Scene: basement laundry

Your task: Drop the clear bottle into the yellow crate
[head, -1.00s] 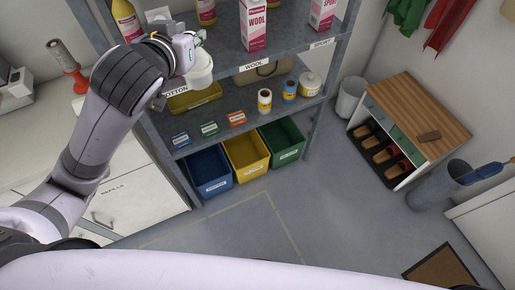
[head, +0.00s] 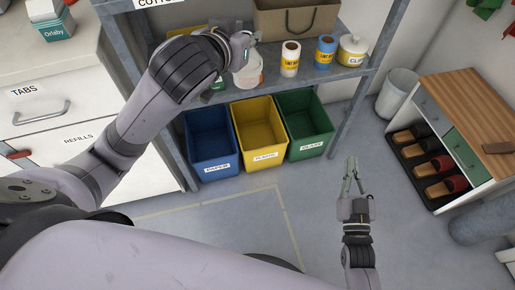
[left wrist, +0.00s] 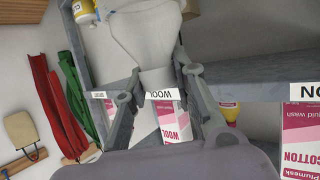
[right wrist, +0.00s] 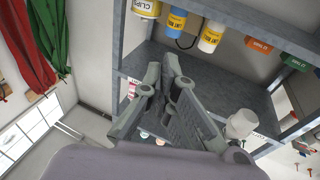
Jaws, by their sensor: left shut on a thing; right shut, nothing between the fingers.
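The clear bottle (head: 250,72) is in my left gripper (head: 243,50), in front of the lower shelf and a little above the crates in the head view. In the left wrist view the bottle (left wrist: 135,40) fills the upper middle, and the fingers (left wrist: 160,88) close on its narrower part. The yellow crate (head: 248,163), labelled PLASTIC, stands on the floor between a blue and a green crate; its visible inside looks empty. My right gripper (head: 352,172) is shut and empty, right of the green crate; its fingertips (right wrist: 162,75) meet in the right wrist view.
The blue crate (head: 211,169) and green crate (head: 306,148) flank the yellow one. The lower shelf holds rollers (head: 290,60), a lidded pot (head: 352,50) and a paper bag (head: 297,20). A shelf post (head: 350,125) stands at right. The front floor is clear.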

